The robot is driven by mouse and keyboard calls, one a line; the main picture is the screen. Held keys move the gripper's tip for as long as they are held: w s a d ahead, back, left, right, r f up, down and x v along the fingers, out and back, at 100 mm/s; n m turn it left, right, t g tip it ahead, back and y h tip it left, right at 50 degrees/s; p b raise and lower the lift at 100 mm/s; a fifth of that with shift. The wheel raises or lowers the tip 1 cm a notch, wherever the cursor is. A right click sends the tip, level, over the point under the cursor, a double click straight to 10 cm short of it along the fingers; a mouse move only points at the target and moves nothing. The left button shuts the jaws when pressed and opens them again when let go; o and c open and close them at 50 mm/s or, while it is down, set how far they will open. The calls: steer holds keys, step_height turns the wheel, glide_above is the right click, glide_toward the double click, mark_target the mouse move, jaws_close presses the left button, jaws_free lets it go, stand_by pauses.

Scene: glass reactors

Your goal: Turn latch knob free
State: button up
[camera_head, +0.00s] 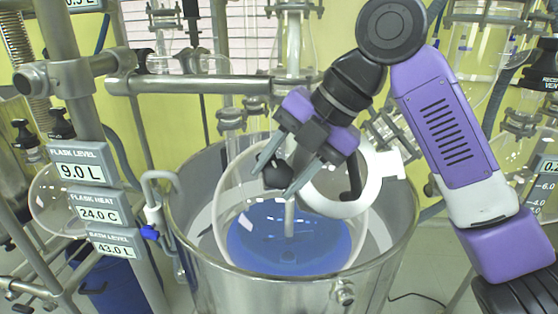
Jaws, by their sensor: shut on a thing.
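A black latch knob (276,175) sits between my gripper's two grey fingertips at the left side of a white ring (335,208). My gripper (275,179) reaches down from the upper right and is shut on the knob. The fingers partly hide the knob and the ring's left part. The white ring is above the round glass flask (232,217) and has a tab (391,165) at its right. A small black part (353,184) shows inside the ring. I cannot tell how far the knob is turned.
The flask, with blue liquid (262,250), sits inside a metal bath vessel (390,262). A steel crossbar (220,84) and posts stand behind and left. Readout panels (84,170) hang at the left. A bent metal handle (160,180) is on the vessel's left.

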mark_target(273, 184)
steer(key=n+h+p, duration=0.4)
steer(key=shift+r+p, duration=0.15)
steer(key=shift+p, duration=0.15)
steer(key=n+h, duration=0.3)
steer(key=shift+f+n+t+h+p, duration=0.25)
steer(key=shift+n+t+h+p, duration=0.05)
steer(key=shift+n+t+p, duration=0.1)
stand_by(0.3)
steer(key=o, duration=1.4)
steer(key=shift+s+a+r+b, duration=0.15)
steer(key=shift+s+r, duration=0.05)
steer(key=shift+r, duration=1.1)
steer(key=shift+s+a+r+b, duration=0.15)
steer(key=shift+s+r, duration=0.1)
steer(key=shift+r, duration=1)
steer(key=shift+s+a+r+b, duration=0.1)
steer(key=shift+s+r+b, duration=0.1)
steer(key=shift+r, duration=1.1)
